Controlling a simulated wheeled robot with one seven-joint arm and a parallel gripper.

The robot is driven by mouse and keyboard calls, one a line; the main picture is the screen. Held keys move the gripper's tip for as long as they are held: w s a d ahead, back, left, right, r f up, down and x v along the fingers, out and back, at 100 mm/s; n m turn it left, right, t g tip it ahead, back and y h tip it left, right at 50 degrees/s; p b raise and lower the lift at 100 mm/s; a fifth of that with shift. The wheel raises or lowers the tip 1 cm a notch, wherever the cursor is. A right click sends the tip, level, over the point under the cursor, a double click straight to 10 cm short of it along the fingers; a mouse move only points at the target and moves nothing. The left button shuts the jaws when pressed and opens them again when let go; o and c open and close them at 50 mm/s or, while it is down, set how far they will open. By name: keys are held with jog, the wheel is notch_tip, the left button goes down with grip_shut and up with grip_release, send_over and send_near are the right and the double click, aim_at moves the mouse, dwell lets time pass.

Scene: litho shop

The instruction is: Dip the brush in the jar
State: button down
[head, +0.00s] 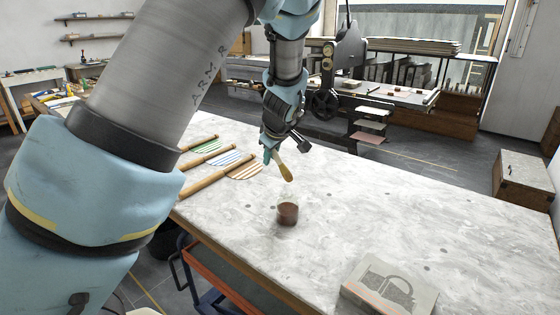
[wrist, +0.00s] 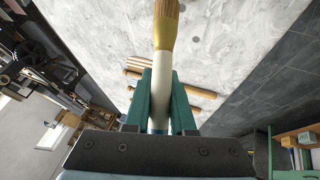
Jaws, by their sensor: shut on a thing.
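A small dark brown jar (head: 287,214) stands on the pale marbled table (head: 345,200) near its front edge. My gripper (head: 268,154) is above the table, shut on the brush (head: 284,170). The brush hangs tilted, its tan end down and to the right, above the jar in the picture and apart from it. In the wrist view the brush's cream handle (wrist: 160,78) sits between the green fingers (wrist: 161,105), with the golden end at the top edge. Its tip is cut off there, and the jar does not show in that view.
A flat stone block with a dark picture (head: 388,288) lies at the front right. A press (head: 345,75) stands behind the table. The table's middle and right are mostly clear.

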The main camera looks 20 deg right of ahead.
notch_tip(320, 180, down, 11)
jog(key=b, duration=0.8)
jog(key=shift+r, duration=0.15)
dwell(0.6)
notch_tip(320, 180, up, 9)
jog(key=p, duration=0.6)
dwell(0.4)
dwell(1.9)
notch_tip(320, 180, up, 4)
jog(key=p, duration=0.3)
jog(key=shift+w+a, duration=0.1)
dwell(0.6)
